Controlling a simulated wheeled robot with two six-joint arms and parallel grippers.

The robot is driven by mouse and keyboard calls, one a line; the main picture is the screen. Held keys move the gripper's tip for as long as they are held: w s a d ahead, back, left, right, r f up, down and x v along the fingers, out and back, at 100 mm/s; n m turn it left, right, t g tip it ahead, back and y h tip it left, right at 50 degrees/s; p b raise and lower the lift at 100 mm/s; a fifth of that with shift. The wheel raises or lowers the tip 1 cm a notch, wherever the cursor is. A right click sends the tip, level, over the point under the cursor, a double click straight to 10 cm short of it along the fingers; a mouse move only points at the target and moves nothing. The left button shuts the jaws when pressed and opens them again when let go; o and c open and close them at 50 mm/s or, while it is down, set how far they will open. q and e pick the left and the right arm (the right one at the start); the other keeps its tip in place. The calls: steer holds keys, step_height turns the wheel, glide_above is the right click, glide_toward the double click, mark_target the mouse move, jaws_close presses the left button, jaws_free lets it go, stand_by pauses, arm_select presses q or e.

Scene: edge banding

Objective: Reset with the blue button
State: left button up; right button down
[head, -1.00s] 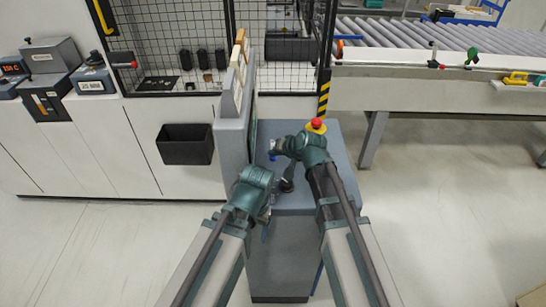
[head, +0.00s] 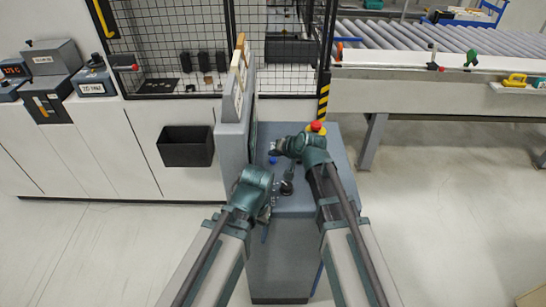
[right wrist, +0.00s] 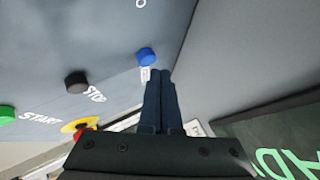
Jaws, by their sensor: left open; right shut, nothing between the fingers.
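The blue button (right wrist: 147,55) sits on the grey slanted console panel. In the right wrist view it is just beyond and left of the tips of my right gripper (right wrist: 160,75), which is shut and empty; a small gap seems to show, but contact is hard to judge. In the head view the blue button (head: 272,160) shows just below my right gripper (head: 275,149). My left gripper (head: 265,228) is open and empty, low at the console's front left side, its fingers partly hidden by its wrist.
A black STOP button (right wrist: 76,82), a green START button (right wrist: 7,113) and a red-and-yellow emergency stop (right wrist: 80,125) share the panel. An upright screen housing (head: 232,150) borders the console's left. A mesh fence (head: 290,75) stands behind; a roller conveyor (head: 420,40) is at right.

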mark_target(274, 163)
steer(key=shift+r, duration=0.2)
step_height(274, 163, up, 5)
steer(key=p, duration=0.5)
steer(key=shift+f, duration=0.1)
stand_by(0.9)
